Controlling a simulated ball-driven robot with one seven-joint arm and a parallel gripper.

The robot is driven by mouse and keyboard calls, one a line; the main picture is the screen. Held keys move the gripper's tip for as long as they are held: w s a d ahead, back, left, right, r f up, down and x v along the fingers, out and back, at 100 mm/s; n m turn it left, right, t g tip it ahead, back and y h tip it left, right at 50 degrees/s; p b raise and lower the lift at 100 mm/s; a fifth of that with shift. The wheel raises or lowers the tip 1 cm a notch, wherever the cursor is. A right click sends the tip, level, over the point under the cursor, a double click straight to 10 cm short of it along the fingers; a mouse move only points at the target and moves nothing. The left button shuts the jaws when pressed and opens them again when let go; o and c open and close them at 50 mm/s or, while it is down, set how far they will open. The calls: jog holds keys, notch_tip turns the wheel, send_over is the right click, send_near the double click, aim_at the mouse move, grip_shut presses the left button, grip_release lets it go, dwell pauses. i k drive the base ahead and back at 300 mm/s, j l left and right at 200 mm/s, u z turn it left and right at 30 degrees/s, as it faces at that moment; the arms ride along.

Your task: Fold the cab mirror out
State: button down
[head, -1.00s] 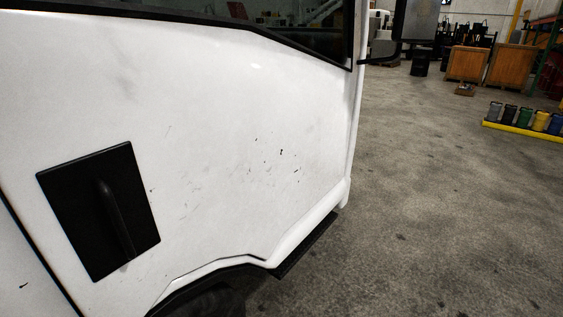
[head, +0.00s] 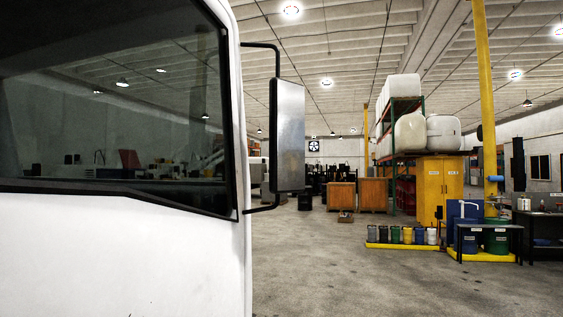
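The cab mirror (head: 289,136) is a tall, narrow panel with a grey reflective face and a dark frame. It hangs on a thin black bracket (head: 263,45) at the front edge of the white cab (head: 120,255), just right of the dark side window (head: 110,110). The bracket has an upper arm and a lower arm running to the cab. The mirror stands out to the right of the cab edge in the head view; its exact fold angle I cannot tell. My gripper is not in view.
The grey floor (head: 350,275) right of the cab is clear in front. Further back stand small drums on a yellow tray (head: 402,246), a yellow cabinet (head: 440,185), wooden crates (head: 373,194), a dark workbench (head: 545,230) and a yellow post (head: 485,100).

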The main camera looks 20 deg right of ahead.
aim_at(287, 97)
jog(key=i+l+u, duration=0.1)
jog(key=i+l, duration=0.25)
jog(key=i+l+u, duration=0.15)
jog(key=i+l, duration=0.2)
jog(key=l, duration=0.2)
jog(key=i+l+u, duration=0.1)
jog(key=i+l, duration=0.2)
jog(key=l, duration=0.2)
jog(key=i+l+u, duration=0.2)
jog(key=l, duration=0.45)
jog(key=i+l+u, duration=0.2)
jog(key=l, duration=0.5)
jog(key=i+l+u, duration=0.2)
jog(key=l, duration=0.5)
jog(key=l+u, duration=0.25)
jog(key=l, duration=0.4)
jog(key=l+u, duration=0.1)
jog(key=l, duration=0.35)
jog(key=k+l+u, duration=0.1)
jog(key=l, duration=0.35)
jog(key=k+l, duration=0.15)
jog(key=l, duration=0.3)
jog(key=k+l+u, duration=0.15)
jog(key=l, duration=0.35)
jog(key=l+u, duration=0.1)
jog(key=l, duration=0.35)
jog(key=k+l+u, duration=0.1)
jog(key=l, duration=0.3)
jog(key=i+j, duration=0.15)
jog(key=i, duration=0.1)
